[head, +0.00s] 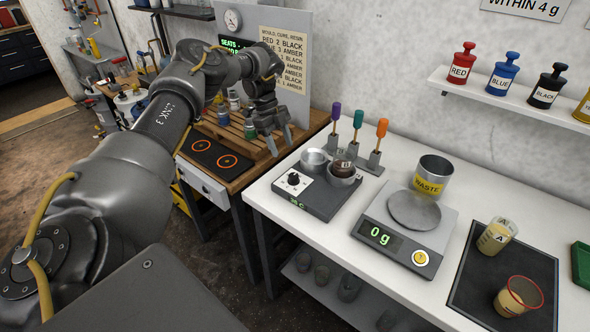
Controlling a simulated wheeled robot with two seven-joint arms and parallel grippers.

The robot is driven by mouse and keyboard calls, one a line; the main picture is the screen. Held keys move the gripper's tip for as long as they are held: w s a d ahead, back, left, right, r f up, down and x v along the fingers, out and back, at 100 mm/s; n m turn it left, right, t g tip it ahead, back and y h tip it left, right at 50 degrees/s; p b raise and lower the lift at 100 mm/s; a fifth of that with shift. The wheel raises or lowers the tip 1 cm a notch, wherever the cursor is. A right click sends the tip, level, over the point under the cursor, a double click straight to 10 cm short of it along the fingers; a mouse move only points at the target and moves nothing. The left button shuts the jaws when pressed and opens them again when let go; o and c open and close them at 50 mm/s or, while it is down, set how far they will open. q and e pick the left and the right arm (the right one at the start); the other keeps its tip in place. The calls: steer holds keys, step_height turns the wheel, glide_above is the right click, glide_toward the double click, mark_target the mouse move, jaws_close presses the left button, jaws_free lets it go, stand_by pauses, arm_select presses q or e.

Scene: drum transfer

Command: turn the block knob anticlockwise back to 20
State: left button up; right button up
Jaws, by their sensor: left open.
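The block knob (294,179) is a black dial on a white plate, on the left part of the grey heating block (330,203). The block's green display (298,204) is too small to read surely. Two metal cups stand in the block; the right one holds a small dark-brown vessel (342,169). My left gripper (281,145) is open with fingers pointing down, over the wooden bench's right end. It is behind the knob in the picture and apart from it. My right gripper is out of view.
Purple, teal and orange-handled tools (358,123) stand in holders behind the block. A scale (405,230) reading 0 g and a waste cup (434,174) are to its right. Small bottles (250,128) stand near my left gripper.

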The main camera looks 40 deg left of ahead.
mark_target(293, 175)
arm_select(q)
steer(key=p+x, duration=0.2)
steer(key=x, duration=0.7)
steer(key=shift+w+d+p, duration=0.1)
steer(key=shift+d+p, duration=0.05)
steer(key=shift+p, duration=0.15)
steer(key=shift+x, duration=0.8)
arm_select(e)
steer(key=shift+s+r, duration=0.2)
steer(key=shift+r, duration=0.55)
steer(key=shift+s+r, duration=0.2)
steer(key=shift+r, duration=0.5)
arm_select(q)
steer(key=shift+c, duration=0.4)
